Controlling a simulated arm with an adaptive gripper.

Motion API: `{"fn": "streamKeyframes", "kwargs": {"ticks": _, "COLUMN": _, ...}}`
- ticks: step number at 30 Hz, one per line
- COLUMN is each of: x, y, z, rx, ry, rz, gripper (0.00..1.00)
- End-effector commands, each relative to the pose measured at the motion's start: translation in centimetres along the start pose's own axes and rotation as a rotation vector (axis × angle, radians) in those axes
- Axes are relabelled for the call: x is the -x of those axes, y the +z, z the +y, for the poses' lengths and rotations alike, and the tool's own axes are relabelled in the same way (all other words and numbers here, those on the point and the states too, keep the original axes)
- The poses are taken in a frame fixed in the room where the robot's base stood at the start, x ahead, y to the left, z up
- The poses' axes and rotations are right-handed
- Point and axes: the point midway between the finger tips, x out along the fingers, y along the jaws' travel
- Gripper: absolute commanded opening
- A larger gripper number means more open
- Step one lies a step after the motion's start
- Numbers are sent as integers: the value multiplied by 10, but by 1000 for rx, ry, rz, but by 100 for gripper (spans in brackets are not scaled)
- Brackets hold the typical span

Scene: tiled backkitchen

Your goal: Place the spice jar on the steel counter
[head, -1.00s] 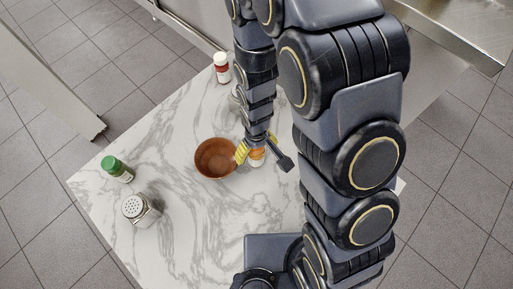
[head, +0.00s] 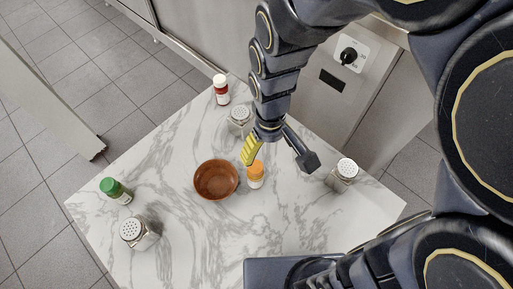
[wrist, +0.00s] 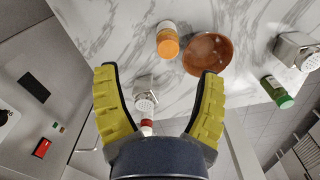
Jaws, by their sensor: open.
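An orange-capped spice jar (head: 256,174) stands upright on the marble table beside a brown bowl (head: 230,190). In the wrist view the jar (wrist: 168,42) is beyond my fingertips. My gripper (head: 278,156) is open and empty above the table, near the jar and apart from it; its yellow finger pads also show in the wrist view (wrist: 158,75). Green-capped (head: 116,190) and red-white (head: 221,90) jars stand elsewhere on the table. Steel fronts (head: 372,90) with a black knob show behind the table; no steel counter top is clearly visible, and my arm covers the upper right.
Metal-lidded glass shakers stand at the table's front left (head: 138,232), back (head: 239,119) and right (head: 345,172). The marble table (head: 190,258) is clear in front of the bowl. Grey floor tiles surround it.

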Motion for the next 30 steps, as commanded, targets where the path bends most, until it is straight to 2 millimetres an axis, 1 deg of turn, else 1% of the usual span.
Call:
{"fn": "streamKeyframes", "kwargs": {"ticks": 1, "x": 17, "y": 13, "z": 8, "rx": -53, "ry": 3, "rz": -1, "gripper": 70}}
{"fn": "streamKeyframes", "kwargs": {"ticks": 2, "x": 26, "y": 23, "z": 12, "rx": -86, "ry": 3, "rz": -8, "gripper": 70}}
{"fn": "streamKeyframes", "kwargs": {"ticks": 3, "x": 37, "y": 37, "z": 16, "rx": -130, "ry": 1, "rz": -22, "gripper": 70}}
{"fn": "streamKeyframes", "kwargs": {"ticks": 5, "x": 53, "y": 59, "z": 19, "rx": -192, "ry": -3, "rz": -41, "gripper": 70}}
{"fn": "streamKeyframes", "kwargs": {"ticks": 6, "x": 62, "y": 73, "z": 20, "rx": -233, "ry": -8, "rz": -55, "gripper": 70}}
{"fn": "streamKeyframes", "kwargs": {"ticks": 9, "x": 80, "y": 105, "z": 18, "rx": -320, "ry": -21, "rz": -81, "gripper": 70}}
{"fn": "streamKeyframes", "kwargs": {"ticks": 13, "x": 94, "y": 134, "z": 12, "rx": -394, "ry": -38, "rz": -107, "gripper": 70}}
{"fn": "streamKeyframes", "kwargs": {"ticks": 14, "x": 95, "y": 139, "z": 11, "rx": -404, "ry": -41, "rz": -114, "gripper": 70}}
{"fn": "streamKeyframes", "kwargs": {"ticks": 15, "x": 97, "y": 143, "z": 10, "rx": -415, "ry": -44, "rz": -119, "gripper": 76}}
{"fn": "streamKeyframes", "kwargs": {"ticks": 18, "x": 99, "y": 148, "z": 8, "rx": -428, "ry": -48, "rz": -124, "gripper": 76}}
{"fn": "streamKeyframes", "kwargs": {"ticks": 30, "x": 98, "y": 148, "z": 8, "rx": -428, "ry": -51, "rz": -128, "gripper": 76}}
